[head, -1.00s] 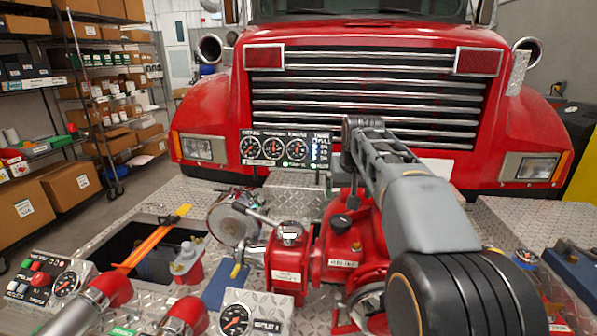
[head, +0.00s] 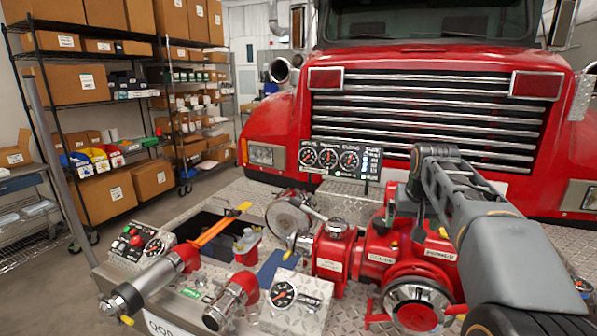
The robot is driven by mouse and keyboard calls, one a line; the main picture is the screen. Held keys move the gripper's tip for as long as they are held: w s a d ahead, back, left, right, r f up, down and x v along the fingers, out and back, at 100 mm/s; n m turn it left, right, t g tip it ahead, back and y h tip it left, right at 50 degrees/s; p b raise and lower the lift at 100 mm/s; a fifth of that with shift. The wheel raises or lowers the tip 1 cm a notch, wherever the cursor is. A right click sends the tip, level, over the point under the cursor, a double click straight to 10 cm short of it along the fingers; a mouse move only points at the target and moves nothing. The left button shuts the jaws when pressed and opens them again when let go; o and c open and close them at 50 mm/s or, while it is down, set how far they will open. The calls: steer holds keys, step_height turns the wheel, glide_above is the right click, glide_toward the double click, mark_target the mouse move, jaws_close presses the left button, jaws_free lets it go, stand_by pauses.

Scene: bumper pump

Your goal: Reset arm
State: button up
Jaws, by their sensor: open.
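My arm (head: 490,225) reaches from the lower right up and away over the red pump (head: 405,260). Its far end bends down, and my gripper (head: 417,205) hangs there, small and dark, above the pump. The fingers are hard to make out against the arm and pump. I see nothing held in it. I cannot tell whether it touches the pump.
A gauge panel (head: 340,159) stands behind the pump, before the red truck (head: 425,100). An open recess (head: 205,228) with an orange strap (head: 215,230) lies left. Red-and-silver pipe ends (head: 150,283) project at the front. Shelves with boxes (head: 100,110) stand far left.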

steer(key=s+a+f+n, duration=0.1)
steer(key=s+a+f, duration=0.2)
steer(key=s+f, duration=0.2)
steer(key=s+a+f, duration=0.4)
steer(key=s+f, duration=0.2)
steer(key=s, duration=0.3)
steer(key=s+a+f+n+y, duration=0.1)
steer(key=s+a+f, duration=0.2)
steer(key=s+f, duration=0.2)
steer(key=shift+s+a+f+n+g, duration=0.15)
steer(key=shift+s+f+n+g, duration=0.15)
steer(key=shift+s, duration=0.95)
